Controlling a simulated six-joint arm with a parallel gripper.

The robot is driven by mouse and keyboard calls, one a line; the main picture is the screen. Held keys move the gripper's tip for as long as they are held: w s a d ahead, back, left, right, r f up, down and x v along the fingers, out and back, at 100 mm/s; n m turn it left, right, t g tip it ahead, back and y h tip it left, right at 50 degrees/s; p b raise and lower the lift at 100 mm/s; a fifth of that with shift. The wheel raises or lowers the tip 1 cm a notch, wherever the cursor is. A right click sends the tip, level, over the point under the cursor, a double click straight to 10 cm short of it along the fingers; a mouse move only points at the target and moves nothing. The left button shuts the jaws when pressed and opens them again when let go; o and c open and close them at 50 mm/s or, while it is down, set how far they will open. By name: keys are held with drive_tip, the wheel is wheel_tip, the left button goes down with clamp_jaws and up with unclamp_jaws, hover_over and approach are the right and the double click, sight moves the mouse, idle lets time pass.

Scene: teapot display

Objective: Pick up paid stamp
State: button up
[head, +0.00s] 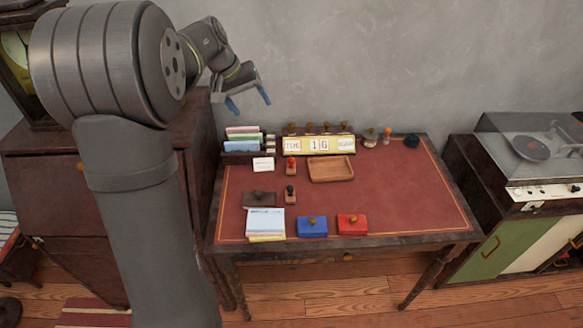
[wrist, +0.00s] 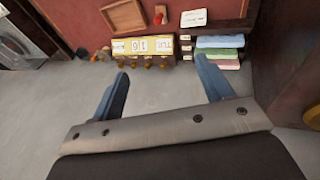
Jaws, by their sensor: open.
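No stamp is legibly marked "paid". A red-handled stamp (head: 291,163) and a black-handled stamp (head: 290,190) stand on small wooden bases on the red desk top. Several wooden-handled stamps (head: 326,128) stand in a row behind the yellow date calendar (head: 318,145). In the wrist view, the calendar (wrist: 142,46) is upside down, with stamp handles (wrist: 148,63) along its edge, and a red-handled stamp (wrist: 158,17) beyond it. My gripper (head: 249,97) is open and empty, high above the desk's back left; its blue fingers (wrist: 161,67) are spread apart.
A wooden tray (head: 331,169), card rack (head: 243,140), paper stack (head: 265,224), and blue (head: 313,226) and red (head: 352,224) ink pads sit on the desk. The desk's right side is clear. A wall stands behind; a record player (head: 535,148) is at right.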

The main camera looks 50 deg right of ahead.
drive_tip(key=shift+c, duration=1.4)
drive_tip(key=m+t, duration=0.3)
drive_tip(key=t, duration=0.1)
approach(290, 159)
drive_tip(key=x, duration=0.6)
drive_tip(key=shift+s+d+f, duration=0.15)
drive_tip(key=shift+s+f, duration=0.15)
drive_tip(key=shift+f, duration=0.1)
drive_tip(key=shift+w+x, duration=0.2)
drive_tip(key=shift+x, duration=1.3)
drive_tip(key=shift+w+x, duration=0.15)
drive_tip(key=shift+x, duration=1.4)
drive_tip(key=shift+r, duration=0.15)
drive_tip(key=c, duration=1.1)
